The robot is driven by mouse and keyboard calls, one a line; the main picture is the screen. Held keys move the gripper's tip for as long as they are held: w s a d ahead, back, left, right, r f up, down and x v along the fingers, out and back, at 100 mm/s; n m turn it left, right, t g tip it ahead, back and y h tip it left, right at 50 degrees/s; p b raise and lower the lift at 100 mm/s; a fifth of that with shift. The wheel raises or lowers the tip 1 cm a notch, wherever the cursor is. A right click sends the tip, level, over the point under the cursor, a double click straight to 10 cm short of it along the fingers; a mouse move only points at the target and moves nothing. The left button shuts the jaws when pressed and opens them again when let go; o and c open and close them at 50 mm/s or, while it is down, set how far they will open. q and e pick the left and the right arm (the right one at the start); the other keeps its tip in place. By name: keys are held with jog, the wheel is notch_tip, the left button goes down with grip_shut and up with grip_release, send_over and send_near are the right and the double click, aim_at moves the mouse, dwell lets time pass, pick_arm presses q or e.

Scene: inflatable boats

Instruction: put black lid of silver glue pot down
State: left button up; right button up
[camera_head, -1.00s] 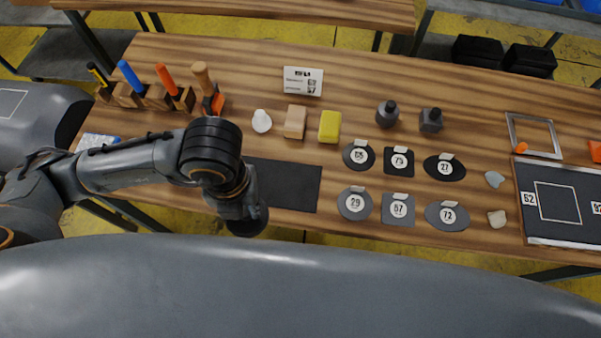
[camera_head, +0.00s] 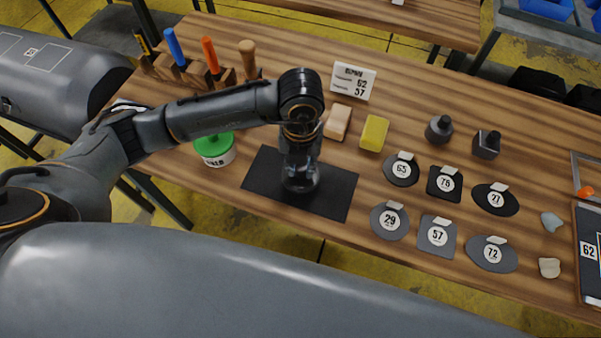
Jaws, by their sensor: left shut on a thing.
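My left gripper (camera_head: 300,180) is over the black mat (camera_head: 262,172), seen from above with the wrist in front of its fingers. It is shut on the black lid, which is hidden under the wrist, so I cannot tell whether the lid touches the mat. No silver glue pot can be made out. A white pot with a green lid (camera_head: 214,147) stands left of the mat, partly behind my left arm. My right gripper is out of view.
Behind the mat are a tan block (camera_head: 338,122), a yellow sponge-like block (camera_head: 374,133) and a sign (camera_head: 352,82). Numbered dark patches (camera_head: 390,220) lie to the right. Upright tools in wooden holders (camera_head: 198,77) stand at the back left. The mat's right part is bare.

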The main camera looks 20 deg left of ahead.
aim_at(301, 168)
pick_arm(q)
notch_tip(301, 168, down, 2)
jog(key=shift+f+b, duration=0.15)
jog(key=shift+b, duration=0.15)
jog(key=shift+a, duration=0.1)
jog(key=shift+f, duration=0.15)
jog(key=o, duration=0.9)
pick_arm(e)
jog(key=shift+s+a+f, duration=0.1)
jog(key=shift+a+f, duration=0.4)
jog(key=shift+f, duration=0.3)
pick_arm(q)
jog(key=shift+r, duration=0.7)
notch_tip(301, 168, up, 11)
jog(key=shift+b, duration=0.4)
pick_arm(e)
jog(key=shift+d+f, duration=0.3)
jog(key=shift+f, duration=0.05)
